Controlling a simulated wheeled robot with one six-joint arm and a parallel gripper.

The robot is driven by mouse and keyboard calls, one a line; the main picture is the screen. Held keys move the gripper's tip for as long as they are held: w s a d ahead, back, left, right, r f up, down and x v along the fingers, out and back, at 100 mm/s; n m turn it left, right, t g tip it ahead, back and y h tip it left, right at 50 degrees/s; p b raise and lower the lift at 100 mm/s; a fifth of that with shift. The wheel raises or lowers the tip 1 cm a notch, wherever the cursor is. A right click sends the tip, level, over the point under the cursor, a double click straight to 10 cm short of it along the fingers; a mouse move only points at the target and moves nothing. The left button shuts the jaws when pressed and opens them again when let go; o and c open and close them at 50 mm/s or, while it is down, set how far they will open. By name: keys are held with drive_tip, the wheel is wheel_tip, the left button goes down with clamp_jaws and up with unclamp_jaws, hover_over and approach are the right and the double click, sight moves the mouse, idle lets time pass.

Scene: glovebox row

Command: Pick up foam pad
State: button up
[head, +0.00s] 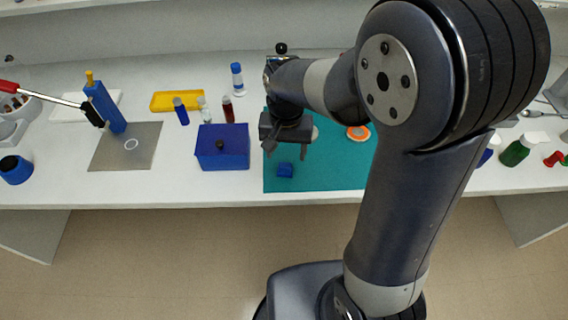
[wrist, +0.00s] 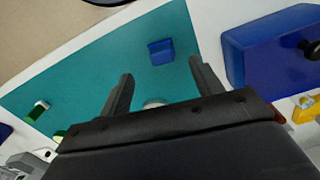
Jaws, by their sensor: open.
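A small blue block, which looks like the foam pad (head: 285,170), lies on the teal mat (head: 330,178) near its front left. It also shows in the wrist view (wrist: 161,52), beyond my fingertips and apart from them. My gripper (head: 286,150) is just behind and above the block in the head view. In the wrist view my gripper (wrist: 160,76) has its two fingers spread wide with nothing between the tips. A pale round thing (wrist: 154,103) shows low between the fingers, partly hidden by the gripper body.
A blue box with a dark knob (head: 222,148) stands left of the mat. Small bottles, among them a dark red one (head: 228,110), and a yellow tray (head: 178,101) are behind it. An orange ring-shaped thing (head: 358,133) lies on the mat to the right. The mat around the block is clear.

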sight(285, 165)
drive_tip(key=shift+w+a+f+p, duration=0.1)
drive_tip(key=shift+f+p, duration=0.05)
drive_tip(key=shift+f, duration=1.65)
drive_tip(key=shift+w+f+p, duration=0.1)
drive_tip(key=shift+f+p, duration=0.05)
drive_tip(key=shift+f, duration=1.6)
drive_tip(key=shift+s, duration=0.1)
drive_tip(key=c, duration=1.1)
